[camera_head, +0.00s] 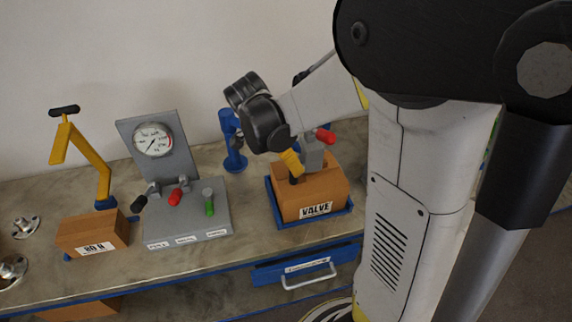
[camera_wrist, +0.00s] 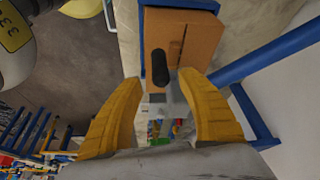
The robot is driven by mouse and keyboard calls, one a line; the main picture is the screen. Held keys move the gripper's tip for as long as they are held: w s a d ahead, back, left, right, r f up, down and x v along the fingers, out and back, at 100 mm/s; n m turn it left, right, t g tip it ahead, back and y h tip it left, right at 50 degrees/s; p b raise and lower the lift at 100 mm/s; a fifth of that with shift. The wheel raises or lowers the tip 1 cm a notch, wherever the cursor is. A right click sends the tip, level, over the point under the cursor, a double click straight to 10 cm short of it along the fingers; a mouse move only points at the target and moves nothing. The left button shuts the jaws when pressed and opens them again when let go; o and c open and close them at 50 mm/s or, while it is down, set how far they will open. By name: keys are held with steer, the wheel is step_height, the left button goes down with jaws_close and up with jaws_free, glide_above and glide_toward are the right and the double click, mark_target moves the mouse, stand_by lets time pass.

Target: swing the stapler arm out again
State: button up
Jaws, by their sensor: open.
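I cannot tell for certain which part is the stapler arm. My gripper (camera_head: 291,162) is over the brown box marked VALVE (camera_head: 318,198); its yellow fingers point down. In the wrist view my gripper (camera_wrist: 160,82) is open, its fingers apart on either side of a black handle (camera_wrist: 160,66) and a grey part (camera_wrist: 178,98). I cannot tell whether a finger touches either. The brown box (camera_wrist: 188,38) lies beyond the fingertips. A grey block (camera_head: 313,153) with a red handle (camera_head: 325,136) shows beside the fingers in the head view.
To the left are a gauge panel (camera_head: 165,160) with levers, and a yellow bent arm (camera_head: 85,155) with a black grip, beside a box marked 80 N (camera_head: 92,236). A blue drawer (camera_head: 290,272) is below. My arm hides the right side.

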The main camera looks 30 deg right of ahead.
steer(key=b+x, duration=0.1)
steer(key=x, duration=0.6)
steer(key=shift+d+f, duration=0.1)
steer(key=shift+f, duration=0.2)
jaws_close()
